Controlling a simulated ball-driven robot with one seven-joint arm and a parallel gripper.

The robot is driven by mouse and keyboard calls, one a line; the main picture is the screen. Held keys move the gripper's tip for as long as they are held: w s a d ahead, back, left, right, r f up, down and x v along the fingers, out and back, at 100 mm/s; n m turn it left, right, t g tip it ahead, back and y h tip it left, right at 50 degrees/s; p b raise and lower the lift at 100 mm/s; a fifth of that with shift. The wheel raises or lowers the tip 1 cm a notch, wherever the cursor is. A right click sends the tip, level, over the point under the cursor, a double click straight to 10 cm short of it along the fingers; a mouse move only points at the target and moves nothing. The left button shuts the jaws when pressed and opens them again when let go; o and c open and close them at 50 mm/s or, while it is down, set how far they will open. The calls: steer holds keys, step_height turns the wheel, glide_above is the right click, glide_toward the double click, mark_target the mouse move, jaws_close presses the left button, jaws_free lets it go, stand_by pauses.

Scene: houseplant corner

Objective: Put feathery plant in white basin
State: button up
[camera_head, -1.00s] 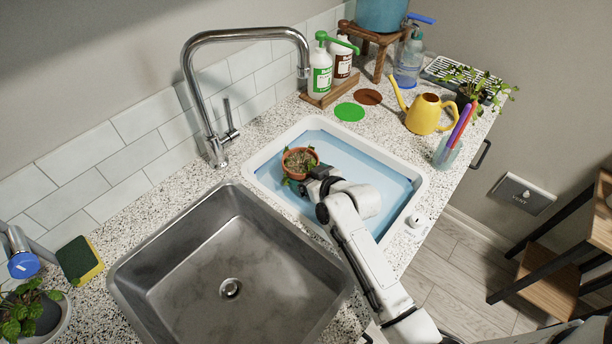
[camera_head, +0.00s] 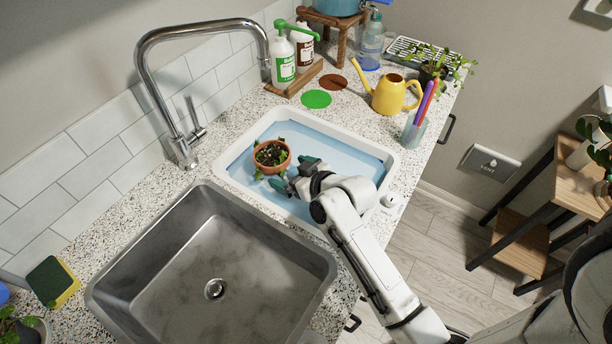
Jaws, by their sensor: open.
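A small green plant in a round terracotta pot (camera_head: 272,164) stands upright inside the white basin (camera_head: 228,181), towards its left end. Its leaves are small, and I cannot tell clearly whether they are feathery. The basin is rectangular, with a light blue interior. My gripper (camera_head: 292,173) reaches over the basin from the lower right, just right of the pot. Its teal-tipped fingers are spread, with nothing held between them. The pot looks apart from the fingers. My arm hides part of the basin's front rim.
A steel sink (camera_head: 212,270) and tall faucet (camera_head: 186,148) lie left of the basin. Behind are green (camera_head: 316,99) and brown (camera_head: 333,82) discs and a pump bottle (camera_head: 283,62). A yellow watering can (camera_head: 391,95), a cup of pens (camera_head: 414,130) and another potted plant (camera_head: 432,72) stand at right.

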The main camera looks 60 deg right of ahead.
steer(key=v, duration=0.6)
steer(key=shift+s+r, duration=0.1)
steer(key=shift+r, duration=0.1)
